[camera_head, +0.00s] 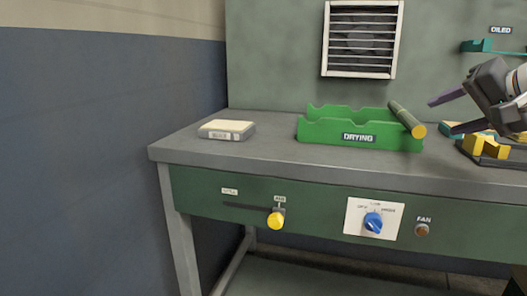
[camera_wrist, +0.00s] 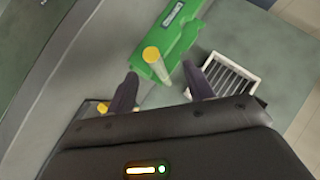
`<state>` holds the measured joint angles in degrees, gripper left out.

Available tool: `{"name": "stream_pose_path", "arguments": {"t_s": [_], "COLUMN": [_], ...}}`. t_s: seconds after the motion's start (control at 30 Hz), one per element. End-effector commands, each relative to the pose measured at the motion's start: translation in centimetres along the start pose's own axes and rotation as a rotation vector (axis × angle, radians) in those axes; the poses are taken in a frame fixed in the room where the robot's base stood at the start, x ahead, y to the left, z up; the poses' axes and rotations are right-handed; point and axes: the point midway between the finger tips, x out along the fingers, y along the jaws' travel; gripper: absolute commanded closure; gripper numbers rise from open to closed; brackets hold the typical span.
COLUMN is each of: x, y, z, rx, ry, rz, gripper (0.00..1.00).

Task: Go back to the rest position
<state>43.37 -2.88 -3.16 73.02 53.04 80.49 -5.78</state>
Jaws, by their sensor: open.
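My gripper (camera_head: 444,117) is at the right of the head view, above the bench, with its two dark fingers apart and nothing between them. It points left toward the green drying rack (camera_head: 330,132). A turned rod (camera_head: 405,118), olive with a yellow end, rests across the right end of that rack. In the wrist view my gripper (camera_wrist: 160,72) shows open fingers, with the rod's yellow end (camera_wrist: 151,54) in line with the gap between them. I see no contact with the rod. The rack (camera_wrist: 185,32) lies beyond.
The bench (camera_head: 280,160) also holds a pale block (camera_head: 227,129) at left and a yellow fixture (camera_head: 487,147) on a dark base below my gripper. A teal oiled rack (camera_head: 490,47) and a vent (camera_head: 361,38) are on the wall. A blue knob (camera_head: 373,222) and yellow slider (camera_head: 276,220) stick out in front.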

Motion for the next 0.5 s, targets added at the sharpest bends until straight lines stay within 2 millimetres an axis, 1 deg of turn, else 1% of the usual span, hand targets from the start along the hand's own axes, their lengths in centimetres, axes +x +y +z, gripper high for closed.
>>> {"name": "stream_pose_path", "arguments": {"t_s": [0.03,0.27,0.37,0.47,0.5], "x": [0.0,1.6,2.4,3.2,3.6], "y": [0.0,0.0,0.1,0.2,0.3], "z": [0.0,3.0,4.7,6.8,7.8], "rx": [0.000,-0.008,-0.015,-0.029,-0.037], "ry": [0.000,-0.041,-0.061,-0.088,-0.101], "rz": [0.000,0.044,0.068,0.098,0.113], "gripper": [0.48,0.48,0.48,0.48,0.48]}}
